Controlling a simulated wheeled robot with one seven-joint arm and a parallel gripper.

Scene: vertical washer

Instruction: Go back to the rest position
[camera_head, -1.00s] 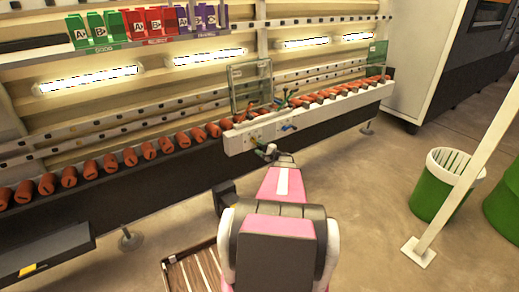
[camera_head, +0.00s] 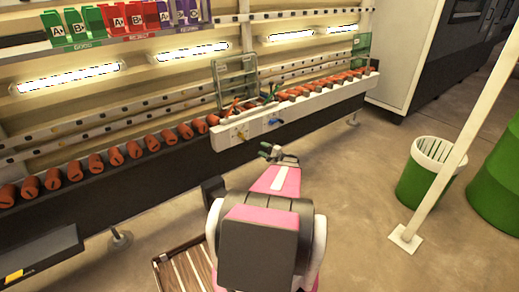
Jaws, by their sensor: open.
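My pink and grey arm reaches forward from the bottom middle of the head view. My gripper (camera_head: 271,151) is at its far end, small in the picture, in front of and below the near edge of the white fixture (camera_head: 262,124) on the bench. The gripper is open and a gap shows between it and the fixture. I see nothing held in it, though the fingertips are small.
A row of red-brown cylinders (camera_head: 134,150) lies along the bench. Colored bins (camera_head: 93,19) hang above. A wooden pallet (camera_head: 181,268) lies on the floor at lower left. A green bin (camera_head: 413,184), a white post (camera_head: 447,180) and a green drum (camera_head: 500,188) stand right. Floor between is clear.

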